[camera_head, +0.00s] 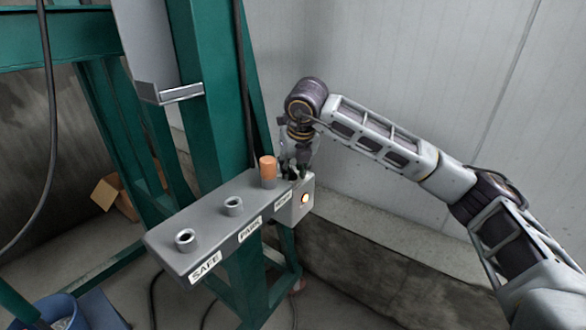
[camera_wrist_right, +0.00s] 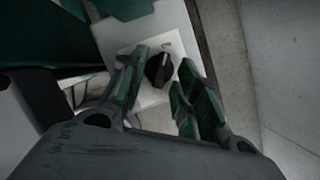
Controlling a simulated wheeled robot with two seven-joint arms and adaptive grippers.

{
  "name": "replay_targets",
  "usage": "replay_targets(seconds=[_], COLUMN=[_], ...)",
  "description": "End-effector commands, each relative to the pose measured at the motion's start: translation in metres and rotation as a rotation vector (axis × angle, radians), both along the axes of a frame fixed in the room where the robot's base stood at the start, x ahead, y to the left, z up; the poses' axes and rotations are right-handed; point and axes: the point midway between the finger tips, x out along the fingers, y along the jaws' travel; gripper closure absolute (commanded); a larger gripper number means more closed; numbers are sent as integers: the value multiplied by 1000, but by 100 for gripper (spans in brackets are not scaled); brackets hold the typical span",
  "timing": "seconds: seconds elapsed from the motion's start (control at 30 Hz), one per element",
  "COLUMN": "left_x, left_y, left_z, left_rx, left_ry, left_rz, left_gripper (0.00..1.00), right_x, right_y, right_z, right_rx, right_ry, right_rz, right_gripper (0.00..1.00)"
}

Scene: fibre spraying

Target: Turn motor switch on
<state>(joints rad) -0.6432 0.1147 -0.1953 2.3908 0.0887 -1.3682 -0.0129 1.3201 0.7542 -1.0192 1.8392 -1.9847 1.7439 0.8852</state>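The motor switch is a black rotary knob (camera_wrist_right: 158,71) on a white plate (camera_wrist_right: 152,98) in the right wrist view. In the head view my gripper hides the knob. My left gripper is not in view.
An orange cylinder (camera_head: 267,167) stands in the holder nearest my gripper. Two empty round holders (camera_head: 186,239) (camera_head: 233,206) sit along the panel, with SAFE and PARK labels. A green steel frame (camera_head: 209,95) stands behind. A blue bucket (camera_head: 60,312) is at lower left.

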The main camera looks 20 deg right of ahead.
Motion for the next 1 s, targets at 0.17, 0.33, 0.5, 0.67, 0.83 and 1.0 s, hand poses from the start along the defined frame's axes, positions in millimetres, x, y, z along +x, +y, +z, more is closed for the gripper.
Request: replay_targets(seconds=[0.17, 0.33, 0.5, 0.67, 0.83, 1.0], left_x=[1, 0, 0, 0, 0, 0], left_y=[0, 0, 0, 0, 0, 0], left_z=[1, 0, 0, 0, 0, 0], left_rx=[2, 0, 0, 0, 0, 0], left_ry=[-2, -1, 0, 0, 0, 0], left_rz=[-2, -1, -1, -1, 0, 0], left_gripper=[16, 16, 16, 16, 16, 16], right_x=[-1, -3, -10, -19, -29, -38], right_y=[0, 0, 0, 0, -1, -1], right_z=[1, 9, 26, 47, 71, 92], right_rx=[0, 1, 1, 1, 1, 1], right_ry=[0, -2, -2, -3, -2, -2], right_rz=[1, 1, 1, 1, 1, 1], right_gripper=[68, 68, 68, 68, 68, 68])
